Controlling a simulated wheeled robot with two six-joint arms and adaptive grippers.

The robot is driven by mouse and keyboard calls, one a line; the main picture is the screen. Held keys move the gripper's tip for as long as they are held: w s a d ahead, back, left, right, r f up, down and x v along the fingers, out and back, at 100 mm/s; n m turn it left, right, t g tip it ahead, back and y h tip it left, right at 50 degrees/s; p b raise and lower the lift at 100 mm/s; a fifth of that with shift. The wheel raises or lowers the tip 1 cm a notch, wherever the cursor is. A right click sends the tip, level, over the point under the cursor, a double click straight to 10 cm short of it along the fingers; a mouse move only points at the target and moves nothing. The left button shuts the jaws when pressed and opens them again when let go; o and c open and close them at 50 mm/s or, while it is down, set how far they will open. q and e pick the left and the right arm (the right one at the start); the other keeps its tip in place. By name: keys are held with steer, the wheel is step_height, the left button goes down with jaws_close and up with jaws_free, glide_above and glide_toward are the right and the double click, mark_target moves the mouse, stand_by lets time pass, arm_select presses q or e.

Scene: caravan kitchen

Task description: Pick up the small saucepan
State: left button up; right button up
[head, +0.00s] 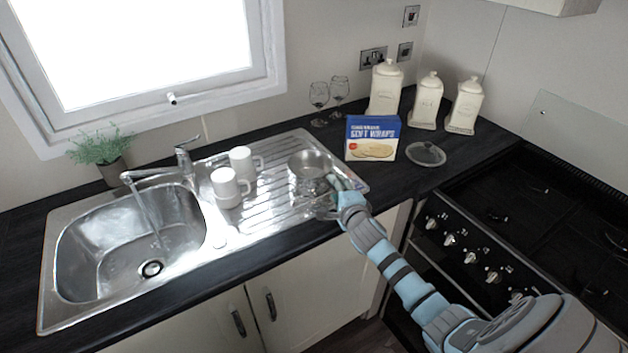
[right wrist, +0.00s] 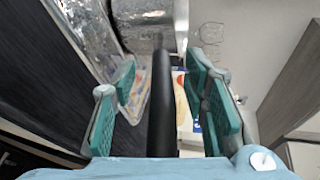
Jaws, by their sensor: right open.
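The small saucepan (head: 310,162) is a shiny metal pan standing on the ribbed draining board, right of two white mugs. My right gripper (head: 332,196) is at its near right side in the head view. In the right wrist view the pan's metal body (right wrist: 145,38) is at the top and its black handle (right wrist: 162,115) runs down between my teal finger pads (right wrist: 165,85). The right gripper is open, with a gap on each side of the handle. In the head view the handle is largely hidden by the gripper. My left gripper is not in view.
White mugs (head: 228,187) stand left of the pan, beside the steel sink (head: 130,240) with its running tap. A blue wraps box (head: 372,138), a glass lid (head: 426,153), wine glasses (head: 319,97) and cream canisters (head: 426,100) stand behind and right. The hob (head: 530,200) is at right.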

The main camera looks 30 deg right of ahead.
steer(key=shift+s, duration=0.1)
jaws_close()
steer(key=shift+r, duration=0.1)
steer(key=shift+r, duration=0.15)
step_height(320, 180, up, 20)
steer(key=p, duration=0.2)
steer(key=shift+p, duration=0.35)
